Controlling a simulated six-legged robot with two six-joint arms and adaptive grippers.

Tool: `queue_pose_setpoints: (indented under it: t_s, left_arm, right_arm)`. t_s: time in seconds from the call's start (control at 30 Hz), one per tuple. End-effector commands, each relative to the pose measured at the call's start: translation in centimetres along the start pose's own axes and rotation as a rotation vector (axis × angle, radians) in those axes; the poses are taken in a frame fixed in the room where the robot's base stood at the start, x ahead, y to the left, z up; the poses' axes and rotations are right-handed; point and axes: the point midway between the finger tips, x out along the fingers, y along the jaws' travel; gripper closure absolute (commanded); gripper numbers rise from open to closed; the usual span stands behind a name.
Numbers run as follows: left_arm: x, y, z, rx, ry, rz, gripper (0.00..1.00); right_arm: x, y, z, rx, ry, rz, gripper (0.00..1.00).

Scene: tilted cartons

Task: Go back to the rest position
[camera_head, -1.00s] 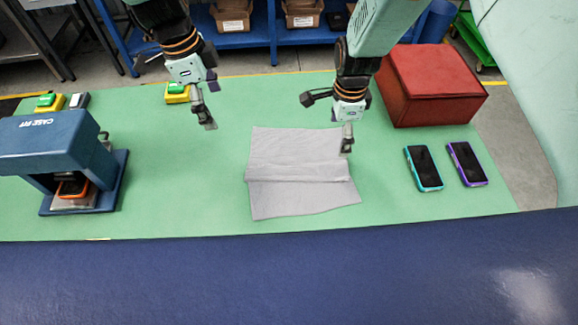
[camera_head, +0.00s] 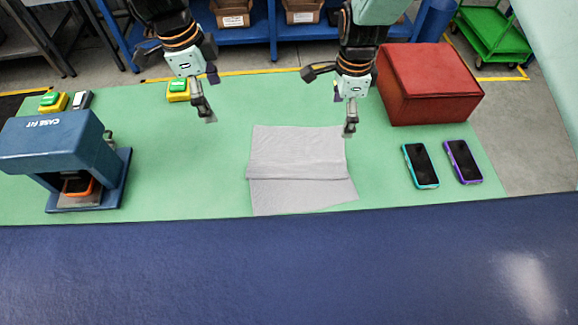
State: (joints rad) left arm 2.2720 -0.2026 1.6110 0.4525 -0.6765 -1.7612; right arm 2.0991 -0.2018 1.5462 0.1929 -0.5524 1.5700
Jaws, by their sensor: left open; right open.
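My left gripper (camera_head: 204,112) is open and empty above the green mat, to the left of the grey cloth. My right gripper (camera_head: 350,129) is open and empty at the upper right edge of the grey cloth (camera_head: 300,168). I cannot tell whether its tip touches the cloth. The cloth lies on the mat with a fold line across its middle.
A blue press marked CASE FIT (camera_head: 55,140) stands at the left. A red box (camera_head: 430,85) stands at the right. A teal-cased phone (camera_head: 421,166) and a purple-cased phone (camera_head: 463,162) lie before it. Yellow-green button boxes (camera_head: 178,90) sit behind. The left middle mat (camera_head: 180,170) is clear.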

Motion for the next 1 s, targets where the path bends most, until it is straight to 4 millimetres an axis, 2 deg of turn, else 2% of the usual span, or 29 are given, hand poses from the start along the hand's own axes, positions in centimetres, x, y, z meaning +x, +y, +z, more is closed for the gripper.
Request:
queue_pose_setpoints:
  t_s: [0.03, 0.2, 0.4, 0.6, 1.0]
  left_arm:
    - [0.0, 0.0, 0.0, 0.0, 0.0, 0.0, 0.09]
    - [0.0, 0.0, 0.0, 0.0, 0.0, 0.0, 0.09]
    - [0.0, 0.0, 0.0, 0.0, 0.0, 0.0, 0.09]
    - [0.0, 0.0, 0.0, 0.0, 0.0, 0.0, 0.09]
    - [0.0, 0.0, 0.0, 0.0, 0.0, 0.0, 0.09]
  right_arm:
    - [-1.3, -0.1, 0.0, 0.0, 0.0, -0.005, 0.09]
    - [-4.8, -0.1, 0.0, 0.0, 0.0, -0.004, 0.09]
    - [-7.6, -0.1, 0.0, 0.0, 0.0, -0.002, 0.09]
    - [-8.6, 0.0, 0.0, 0.001, -0.001, 0.001, 0.09]
    - [-8.2, 0.0, 0.0, 0.0, -0.001, 0.002, 0.09]
